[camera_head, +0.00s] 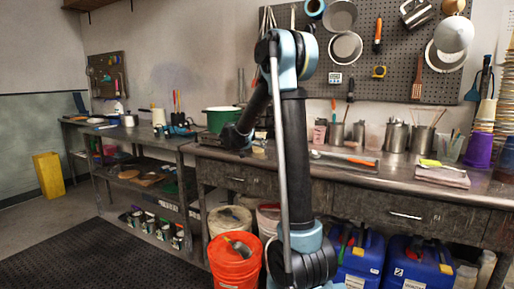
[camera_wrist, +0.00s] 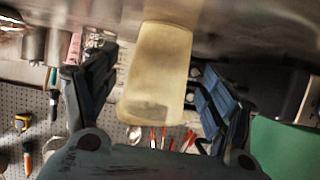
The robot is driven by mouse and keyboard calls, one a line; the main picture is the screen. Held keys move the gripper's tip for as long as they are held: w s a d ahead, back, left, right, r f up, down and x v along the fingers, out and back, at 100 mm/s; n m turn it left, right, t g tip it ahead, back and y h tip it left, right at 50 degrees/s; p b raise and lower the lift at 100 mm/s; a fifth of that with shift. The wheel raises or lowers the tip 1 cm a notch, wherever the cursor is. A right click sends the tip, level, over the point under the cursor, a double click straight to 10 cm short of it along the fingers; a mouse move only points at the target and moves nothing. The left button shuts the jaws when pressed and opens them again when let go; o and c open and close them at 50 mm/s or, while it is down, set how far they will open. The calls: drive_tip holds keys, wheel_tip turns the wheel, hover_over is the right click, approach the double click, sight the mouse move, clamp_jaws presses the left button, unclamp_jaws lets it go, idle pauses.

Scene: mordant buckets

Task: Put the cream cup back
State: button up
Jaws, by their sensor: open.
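The cream cup (camera_wrist: 160,65) fills the middle of the wrist view, which shows the bench upside down. It is a plain, pale yellowish tapered cup standing at the metal worktop. My gripper (camera_wrist: 152,75) is open, with one dark finger on each side of the cup. In the head view my gripper (camera_head: 238,137) is low over the bench beside the green pot (camera_head: 222,118). I cannot make out the cup there; my arm blocks part of the bench.
Metal tins (camera_head: 396,136), a folded cloth (camera_head: 442,175) and stacked cups (camera_head: 482,128) stand on the worktop (camera_head: 385,170) to the right. A pegboard (camera_head: 395,70) with hanging tools is behind. An orange bucket (camera_head: 234,268) and blue containers (camera_head: 418,265) are below.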

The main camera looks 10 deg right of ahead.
drive_tip(key=v, duration=0.8)
drive_tip(key=shift+r, duration=0.1)
drive_tip(key=s+d+f+n+g+y, duration=0.15)
drive_tip(key=s+d, duration=0.25)
drive_tip(key=s, duration=0.4)
drive_tip(key=s+d+f+g, duration=0.2)
drive_tip(key=s+d+f, duration=0.1)
drive_tip(key=s, duration=0.5)
drive_tip(key=s+d+f+n+g+y, duration=0.1)
drive_tip(key=s+d+f+g, duration=0.2)
drive_tip(key=s, duration=0.6)
drive_tip(key=s+a+f+n+y, duration=0.1)
drive_tip(key=s+f, duration=0.3)
drive_tip(key=s, duration=0.3)
drive_tip(key=s+a+f+n+g+y, duration=0.1)
drive_tip(key=s+f+n+y, duration=0.1)
drive_tip(key=s+f, duration=0.3)
drive_tip(key=s+a+f+n+g+y, duration=0.1)
drive_tip(key=s+f, duration=0.3)
drive_tip(key=s, duration=0.6)
drive_tip(key=shift+s+a+f+n+y, duration=0.2)
drive_tip(key=shift+s+a+n+y, duration=0.2)
drive_tip(key=shift+y, duration=0.35)
drive_tip(key=shift+d, duration=0.15)
